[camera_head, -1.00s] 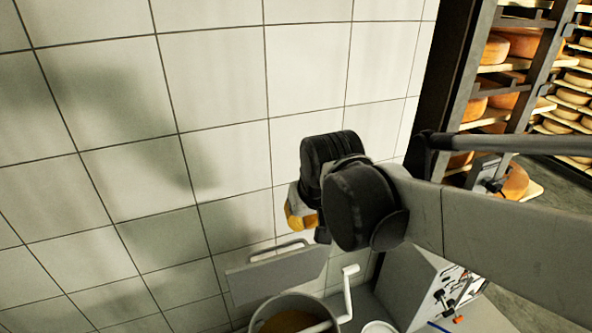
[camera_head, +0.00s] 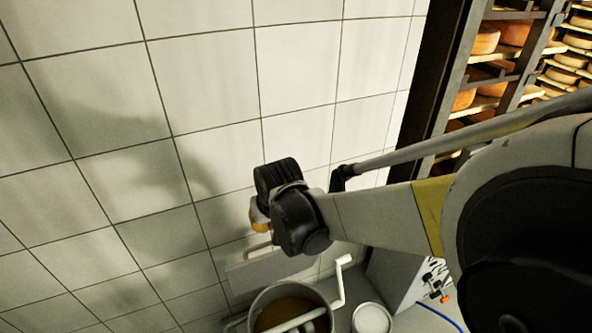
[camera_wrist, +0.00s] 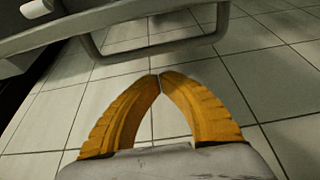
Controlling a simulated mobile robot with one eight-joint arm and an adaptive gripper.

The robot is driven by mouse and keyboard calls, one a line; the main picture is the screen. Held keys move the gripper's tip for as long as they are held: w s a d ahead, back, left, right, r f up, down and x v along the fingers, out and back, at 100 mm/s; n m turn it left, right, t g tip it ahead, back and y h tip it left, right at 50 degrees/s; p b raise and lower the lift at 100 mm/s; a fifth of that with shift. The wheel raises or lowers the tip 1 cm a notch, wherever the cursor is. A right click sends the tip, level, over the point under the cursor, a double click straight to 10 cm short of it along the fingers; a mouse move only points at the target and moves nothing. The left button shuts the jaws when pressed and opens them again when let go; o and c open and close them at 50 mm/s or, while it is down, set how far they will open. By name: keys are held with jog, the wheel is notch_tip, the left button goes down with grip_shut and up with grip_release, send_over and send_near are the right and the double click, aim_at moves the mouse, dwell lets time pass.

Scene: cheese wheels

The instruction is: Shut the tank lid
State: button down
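The tank (camera_head: 327,304) is a round metal vessel at the bottom of the head view, with brown-orange contents and a white crank across its mouth. Its lid (camera_head: 237,277) is a flat grey panel with a bar handle, raised upright behind the tank by the tiled wall. My gripper (camera_head: 259,216) shows as a bit of yellow just above the lid; the wrist hides most of it. In the wrist view my yellow fingers (camera_wrist: 159,77) meet at the tips with nothing between them. The lid's handle (camera_wrist: 150,47) and edge (camera_wrist: 60,35) are beyond the tips, seemingly apart from them.
A white round container (camera_head: 371,319) stands right of the tank. A grey box (camera_head: 396,278) with coloured fittings is farther right. A rack of cheese wheels (camera_head: 483,40) stands at the upper right. The tiled wall (camera_head: 200,100) is close behind the lid.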

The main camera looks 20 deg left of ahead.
aim_at(273, 260)
jog(key=shift+s+d, duration=0.7)
jog(key=shift+s, duration=0.1)
jog(key=shift+s, duration=0.1)
jog(key=shift+s+d, duration=0.1)
jog(key=shift+d, duration=0.05)
